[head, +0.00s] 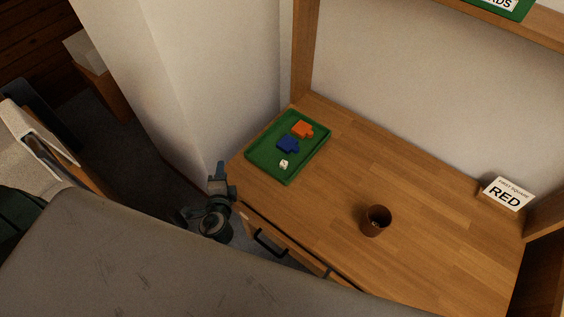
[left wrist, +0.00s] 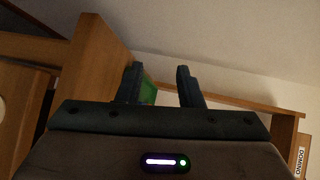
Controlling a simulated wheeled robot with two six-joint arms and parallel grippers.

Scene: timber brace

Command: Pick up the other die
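A small white die (head: 284,164) lies in the front part of a green tray (head: 262,160) at the left end of the wooden desk. A brown cup (head: 376,221) stands on the desk to the right, with something small and pale inside that I cannot make out clearly. My left gripper (head: 220,168) is left of the tray, beside the desk's edge and apart from the die. In the left wrist view the two fingers of my left gripper (left wrist: 160,84) stand apart with nothing between them. My right gripper is in neither view.
A blue piece (head: 288,145) and an orange piece (head: 302,130) lie in the tray behind the die. A sign reading RED (head: 508,194) stands at the desk's right. A drawer handle (head: 270,244) is on the desk front. The desk between tray and cup is clear.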

